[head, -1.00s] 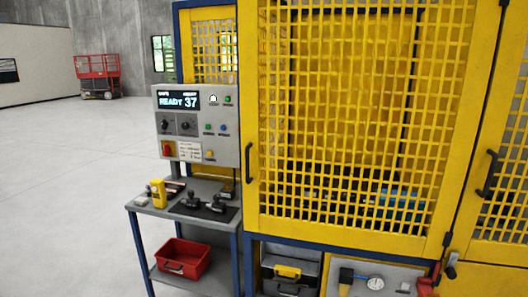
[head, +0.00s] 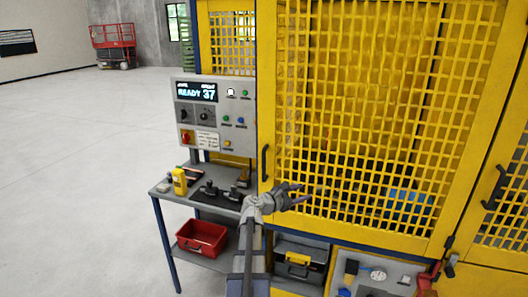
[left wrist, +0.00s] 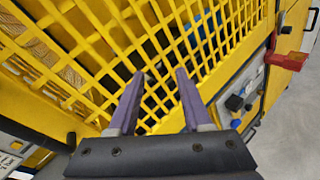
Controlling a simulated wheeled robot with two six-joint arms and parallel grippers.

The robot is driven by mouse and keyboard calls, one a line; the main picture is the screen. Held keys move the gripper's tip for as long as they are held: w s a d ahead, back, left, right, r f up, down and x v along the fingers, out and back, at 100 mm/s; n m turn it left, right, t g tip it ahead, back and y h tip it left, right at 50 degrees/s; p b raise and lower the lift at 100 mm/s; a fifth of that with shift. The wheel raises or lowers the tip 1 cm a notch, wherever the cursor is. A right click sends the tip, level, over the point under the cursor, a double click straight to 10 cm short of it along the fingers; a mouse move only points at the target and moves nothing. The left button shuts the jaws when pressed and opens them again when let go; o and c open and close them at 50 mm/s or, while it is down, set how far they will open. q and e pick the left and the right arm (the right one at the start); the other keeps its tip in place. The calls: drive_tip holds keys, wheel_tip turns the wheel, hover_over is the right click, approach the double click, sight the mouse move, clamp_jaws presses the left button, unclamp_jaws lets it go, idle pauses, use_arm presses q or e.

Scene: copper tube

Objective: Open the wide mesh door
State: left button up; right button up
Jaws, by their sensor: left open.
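The wide mesh door (head: 350,225) is a yellow frame with yellow grid, and it stands closed in the head view. Its black handle (head: 265,163) is upright on the door's left edge. My left gripper (head: 302,193) is in front of the lower left part of the mesh, to the right of and a little below the handle. It is open and empty. In the left wrist view the purple-grey fingers (left wrist: 157,95) point at the mesh (left wrist: 185,60), with nothing between them. I cannot tell whether they touch it. My right gripper is not in view.
A control panel (head: 213,105) reading READY 37 stands left of the door above a small bench (head: 160,190) with tools. A red bin (head: 202,238) sits on the lower shelf. Another yellow mesh door with a black handle (head: 494,187) is at right. The floor at left is clear.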

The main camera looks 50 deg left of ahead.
use_arm(q)
drive_tip(key=s+a+r+n+y+p, duration=0.1)
drive_tip(key=s+a+r+n+y, duration=0.3)
drive_tip(key=a, duration=0.3)
drive_tip(key=s+a+r+n+y+p, duration=0.1)
drive_tip(key=s+a+r+n+y, duration=0.2)
drive_tip(key=s+a, duration=0.45)
drive_tip(key=shift+n+t+h, duration=0.4)
drive_tip(key=shift+n+h, duration=0.2)
drive_tip(key=shift+x, duration=4.4)
drive_tip(key=shift+d+f, duration=0.1)
drive_tip(key=shift+d, duration=0.05)
clamp_jaws()
